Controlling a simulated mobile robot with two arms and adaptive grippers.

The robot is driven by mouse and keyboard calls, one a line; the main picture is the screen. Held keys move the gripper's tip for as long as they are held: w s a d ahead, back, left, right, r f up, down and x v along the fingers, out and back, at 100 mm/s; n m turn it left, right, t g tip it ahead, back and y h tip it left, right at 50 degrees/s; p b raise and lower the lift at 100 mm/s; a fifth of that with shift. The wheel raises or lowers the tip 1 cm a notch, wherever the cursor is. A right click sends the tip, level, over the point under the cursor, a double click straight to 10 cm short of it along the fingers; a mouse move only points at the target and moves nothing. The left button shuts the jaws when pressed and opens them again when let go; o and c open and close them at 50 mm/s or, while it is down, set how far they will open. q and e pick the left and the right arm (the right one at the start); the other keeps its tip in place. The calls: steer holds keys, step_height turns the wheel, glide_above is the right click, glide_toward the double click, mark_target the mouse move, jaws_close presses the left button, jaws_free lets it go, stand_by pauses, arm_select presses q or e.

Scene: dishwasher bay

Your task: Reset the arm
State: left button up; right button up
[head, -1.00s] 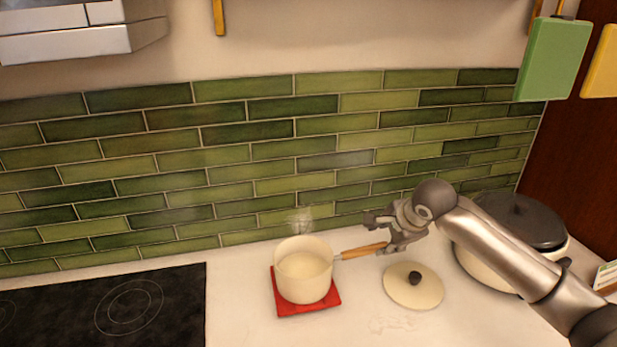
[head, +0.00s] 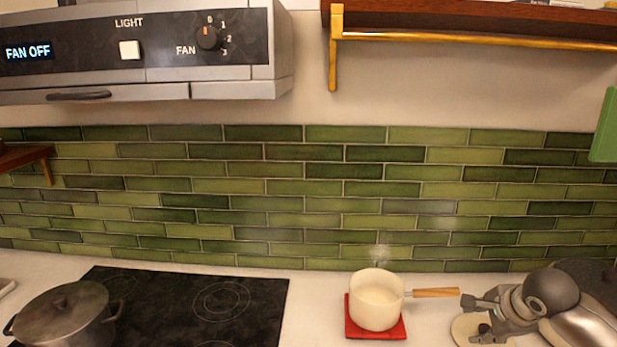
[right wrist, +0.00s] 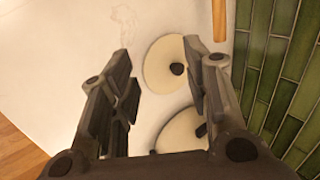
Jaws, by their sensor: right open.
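My right gripper (head: 474,318) is open and empty at the lower right of the head view, just right of the saucepan's wooden handle (head: 436,293) and apart from it. In the right wrist view its two fingers (right wrist: 158,62) are spread over the counter with nothing between them held. A cream saucepan (head: 376,303) stands upright on a red trivet (head: 352,328), with faint steam above it. A cream lid with a dark knob lies on the counter, partly hidden behind my gripper; it shows in the right wrist view (right wrist: 158,72). My left gripper is not in view.
A dark lidded pot (head: 62,318) stands at the left of the black cooktop (head: 225,318). A range hood (head: 170,45) hangs above left, and a shelf with a brass rail (head: 470,40) above right. Another pale round item (right wrist: 178,132) shows in the right wrist view.

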steer(key=s+a+f+n, duration=0.4)
steer(key=s+a+f+n+g+y, duration=0.1)
steer(key=s+a+f+n, duration=0.3)
steer(key=s+a+f, duration=0.1)
steer(key=s+a+f+n, duration=0.4)
steer(key=s+a+f, duration=0.1)
steer(key=shift+s+a+f+g+y, duration=0.1)
steer(key=shift+a+f+g+y, duration=0.15)
steer(key=shift+g+y, duration=0.05)
steer(key=s+f+n+g+h, duration=0.15)
steer(key=s+n, duration=0.25)
steer(key=s, duration=0.5)
steer(key=s+f+n, duration=0.2)
steer(key=s+n, duration=0.2)
steer(key=s, duration=0.5)
step_height(320, 180, down, 32)
steer(key=s+g+b, duration=0.2)
steer(key=b, duration=0.2)
arm_select(q)
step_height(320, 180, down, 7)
steer(key=b, duration=0.3)
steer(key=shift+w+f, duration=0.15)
arm_select(e)
steer(key=s+d+f, duration=0.2)
steer(key=s+f, duration=1.4)
steer(key=f, duration=0.2)
steer(key=shift+s+n+g, duration=0.2)
steer(key=shift+n+g, duration=0.15)
steer(key=shift+n, duration=0.05)
